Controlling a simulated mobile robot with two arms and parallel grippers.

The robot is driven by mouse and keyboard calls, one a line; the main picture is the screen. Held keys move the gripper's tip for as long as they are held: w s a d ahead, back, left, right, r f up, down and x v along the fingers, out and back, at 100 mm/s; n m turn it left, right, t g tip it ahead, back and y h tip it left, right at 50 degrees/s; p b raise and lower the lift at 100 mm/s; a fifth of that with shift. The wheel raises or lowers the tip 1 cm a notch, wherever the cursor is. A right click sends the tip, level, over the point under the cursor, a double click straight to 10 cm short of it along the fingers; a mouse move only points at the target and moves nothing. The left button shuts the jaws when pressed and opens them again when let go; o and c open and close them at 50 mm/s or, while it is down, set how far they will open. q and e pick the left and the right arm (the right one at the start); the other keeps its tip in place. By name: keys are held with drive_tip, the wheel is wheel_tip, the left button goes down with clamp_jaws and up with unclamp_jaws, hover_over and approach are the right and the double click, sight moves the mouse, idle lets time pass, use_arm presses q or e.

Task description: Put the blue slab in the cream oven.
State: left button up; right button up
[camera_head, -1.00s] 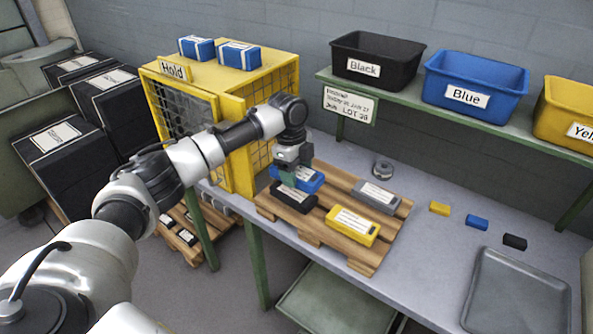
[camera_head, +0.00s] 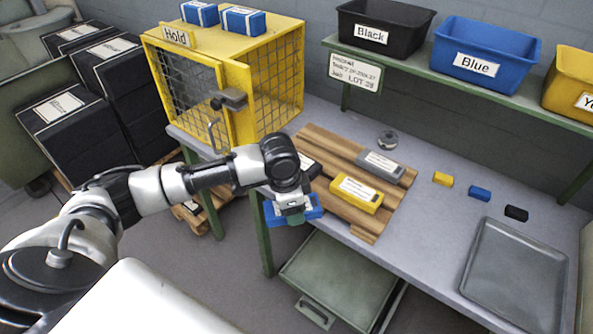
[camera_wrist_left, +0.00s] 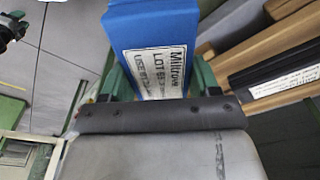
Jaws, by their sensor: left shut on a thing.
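My left gripper (camera_head: 292,208) is shut on the blue slab (camera_head: 313,207). It holds the slab above the front edge of the bench, off the wooden pallet. In the left wrist view the slab (camera_wrist_left: 150,30) sits between the green fingers (camera_wrist_left: 158,82), with its white label facing the camera. The gripper and wrist cover part of the slab in the head view. I cannot make out a cream oven in the head view. My right gripper does not show.
The pallet (camera_head: 333,146) holds a yellow slab (camera_head: 356,194), a grey slab (camera_head: 381,167) and a partly hidden black slab. The yellow Hold cage (camera_head: 240,97) stands behind left with blue packs on top. A grey tray (camera_head: 515,275) lies right. An open drawer (camera_head: 335,280) juts out below.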

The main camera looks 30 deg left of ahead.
use_arm(q)
drive_tip(key=s+d+f+n, duration=0.3)
drive_tip(key=s+n, duration=0.2)
drive_tip(key=s, duration=0.1)
drive_tip(key=s+d+f+n+y, duration=0.1)
drive_tip(key=s+d+f+n, duration=0.1)
drive_tip(key=s+f+n, duration=0.2)
drive_tip(key=s, duration=0.3)
drive_tip(key=shift+d+n+t, duration=0.3)
drive_tip(key=shift+d+n, duration=0.1)
drive_tip(key=shift+f, duration=0.15)
